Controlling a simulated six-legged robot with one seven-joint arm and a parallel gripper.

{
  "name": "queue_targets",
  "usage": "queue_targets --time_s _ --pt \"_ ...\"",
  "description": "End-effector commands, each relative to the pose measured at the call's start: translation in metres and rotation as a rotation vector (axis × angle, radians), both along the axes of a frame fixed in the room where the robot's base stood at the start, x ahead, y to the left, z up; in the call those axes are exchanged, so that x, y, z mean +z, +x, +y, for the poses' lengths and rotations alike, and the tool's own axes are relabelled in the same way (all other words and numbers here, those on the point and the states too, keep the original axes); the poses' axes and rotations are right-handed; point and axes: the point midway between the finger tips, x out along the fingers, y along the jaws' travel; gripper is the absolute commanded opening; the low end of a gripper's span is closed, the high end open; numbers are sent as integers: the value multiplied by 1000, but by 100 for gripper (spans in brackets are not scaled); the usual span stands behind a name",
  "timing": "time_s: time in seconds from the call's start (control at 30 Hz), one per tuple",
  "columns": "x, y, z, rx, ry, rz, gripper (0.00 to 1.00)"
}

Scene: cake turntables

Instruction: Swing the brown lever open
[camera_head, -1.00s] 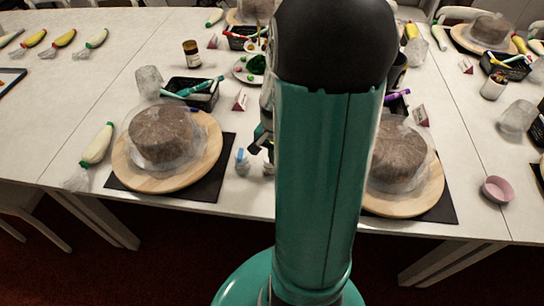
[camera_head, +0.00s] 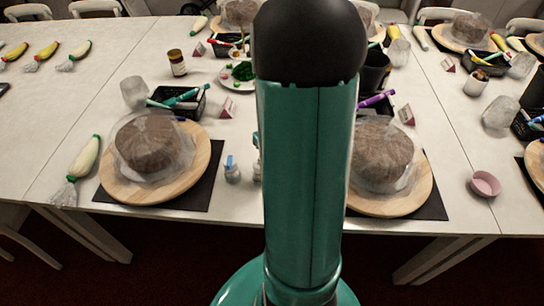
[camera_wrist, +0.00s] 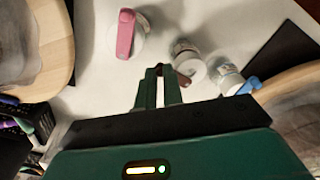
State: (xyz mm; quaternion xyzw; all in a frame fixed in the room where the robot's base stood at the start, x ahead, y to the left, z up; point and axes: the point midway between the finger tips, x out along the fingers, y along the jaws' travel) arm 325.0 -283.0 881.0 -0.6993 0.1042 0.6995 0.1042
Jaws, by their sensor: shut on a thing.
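Three small pale bottles with levers stand on the table in the wrist view. The middle bottle (camera_wrist: 187,57) carries the brown lever (camera_wrist: 184,80), which shows beside the fingertips. My gripper (camera_wrist: 158,72) is shut on the brown lever, its fingers close together at the bottle's near left side. The part of the lever between the fingers is mostly hidden. A bottle with a pink lever (camera_wrist: 125,34) is to the left, and one with a blue lever (camera_wrist: 246,86) to the right. In the head view the blue-levered bottle (camera_head: 232,171) shows; my arm hides my gripper almost wholly.
Cake turntables (camera_head: 192,181) on dark mats stand on both sides of the bottles, the right one (camera_head: 405,203) partly behind my arm. A black basket of tools (camera_head: 190,108) and a plate of coloured bits (camera_head: 228,78) are farther back. The bottles stand close together.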

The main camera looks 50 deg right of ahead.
Motion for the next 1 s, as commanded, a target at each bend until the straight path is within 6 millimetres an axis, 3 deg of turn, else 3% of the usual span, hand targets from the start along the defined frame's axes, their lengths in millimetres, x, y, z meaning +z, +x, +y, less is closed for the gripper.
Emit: queue_targets --time_s 0.5,1.0 --pt "0 9 -12 323 0 0 0" --pt "0 10 -13 367 0 0 0"
